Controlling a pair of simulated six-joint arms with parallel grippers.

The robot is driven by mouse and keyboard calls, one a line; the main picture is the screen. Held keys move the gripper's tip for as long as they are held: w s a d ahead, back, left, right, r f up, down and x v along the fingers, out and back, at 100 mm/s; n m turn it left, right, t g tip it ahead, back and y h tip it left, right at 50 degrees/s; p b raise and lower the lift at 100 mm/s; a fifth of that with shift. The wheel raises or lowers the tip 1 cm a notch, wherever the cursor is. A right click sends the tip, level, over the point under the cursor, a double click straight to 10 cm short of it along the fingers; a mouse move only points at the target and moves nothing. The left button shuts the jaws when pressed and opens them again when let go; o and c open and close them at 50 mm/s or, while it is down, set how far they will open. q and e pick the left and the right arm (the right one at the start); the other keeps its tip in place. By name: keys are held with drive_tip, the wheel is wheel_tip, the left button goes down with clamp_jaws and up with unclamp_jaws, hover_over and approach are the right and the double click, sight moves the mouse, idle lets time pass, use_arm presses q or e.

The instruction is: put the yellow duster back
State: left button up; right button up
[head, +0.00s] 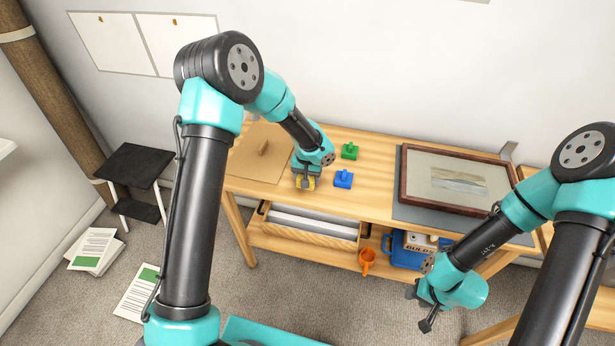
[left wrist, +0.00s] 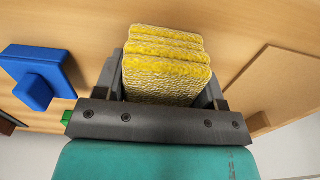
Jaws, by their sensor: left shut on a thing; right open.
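The yellow duster (head: 305,183) is at my left gripper (head: 308,177), over the front part of the wooden table on the left side. In the left wrist view the duster (left wrist: 167,65) is a ridged, rough yellow block between the two fingers, and my left gripper (left wrist: 165,90) is shut on it. I cannot tell whether the duster touches the table top. My right gripper (head: 428,312) is open and empty, low in front of the table at the right.
A blue knobbed block (head: 343,179) and a green one (head: 350,151) stand right of the duster. A brown board (head: 262,152) lies to the left. A framed picture (head: 455,181) lies on a grey mat at the right.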

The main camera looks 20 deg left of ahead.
use_arm(q)
drive_tip(key=shift+f, duration=0.1)
drive_tip(key=o, duration=0.9)
wheel_tip(320, 180, up, 12)
drive_tip(key=shift+r, duration=0.15)
idle(0.3)
idle(0.4)
